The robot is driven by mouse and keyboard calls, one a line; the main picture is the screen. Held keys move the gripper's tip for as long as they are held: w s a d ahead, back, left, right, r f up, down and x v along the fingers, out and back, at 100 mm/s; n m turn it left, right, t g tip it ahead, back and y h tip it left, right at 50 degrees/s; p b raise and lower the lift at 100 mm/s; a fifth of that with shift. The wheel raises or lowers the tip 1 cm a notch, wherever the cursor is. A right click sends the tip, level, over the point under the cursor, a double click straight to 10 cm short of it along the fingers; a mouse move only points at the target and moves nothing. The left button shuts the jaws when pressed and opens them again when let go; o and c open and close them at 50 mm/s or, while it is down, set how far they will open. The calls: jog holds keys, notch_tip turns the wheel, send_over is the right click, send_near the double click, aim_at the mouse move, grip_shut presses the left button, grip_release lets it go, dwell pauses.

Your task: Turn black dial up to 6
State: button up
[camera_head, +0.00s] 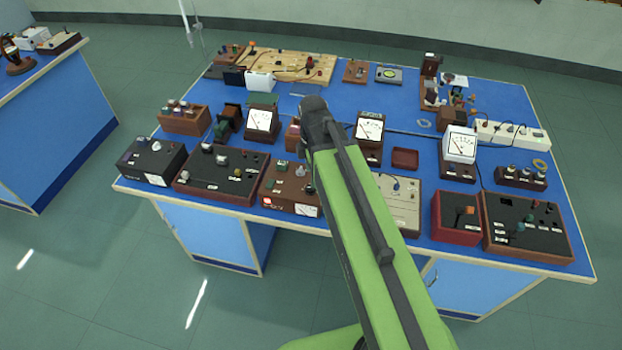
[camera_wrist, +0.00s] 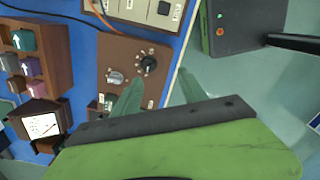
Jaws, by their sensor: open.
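A black dial (camera_wrist: 148,65) with pale markings around it sits on a brown panel (camera_wrist: 125,50) in the wrist view. Its setting is too small to read. A silver knob (camera_wrist: 115,78) is beside it on the left. My gripper (camera_wrist: 160,90) is open, its two pale green fingers spread below the dial in the picture. The left finger overlaps the panel's lower part and the right finger lies over the floor side. Nothing is between the fingers. In the head view my green arm reaches over the bench and my fingers cannot be made out.
A wooden rack of coloured blocks (camera_wrist: 38,55) and a white-faced meter (camera_wrist: 42,125) stand left in the wrist view. A pale panel (camera_wrist: 155,10) is above the dial. In the head view the blue bench (camera_head: 335,105) is crowded with instruments; green floor (camera_head: 90,250) is open in front.

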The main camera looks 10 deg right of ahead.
notch_tip(320, 180, up, 8)
jog(key=w+f+n+p, duration=0.1)
jog(key=w+n+p, duration=0.15)
jog(key=p, duration=0.35)
jog(key=b, duration=1.8)
send_near(311, 189)
jog(key=f, duration=0.8)
jog(key=shift+w+d+f, duration=0.1)
jog(key=shift+w+f, duration=0.25)
jog(key=shift+f, duration=0.05)
jog(key=shift+r, duration=0.1)
jog(key=shift+p, duration=0.3)
jog(key=shift+c, duration=0.2)
grip_shut()
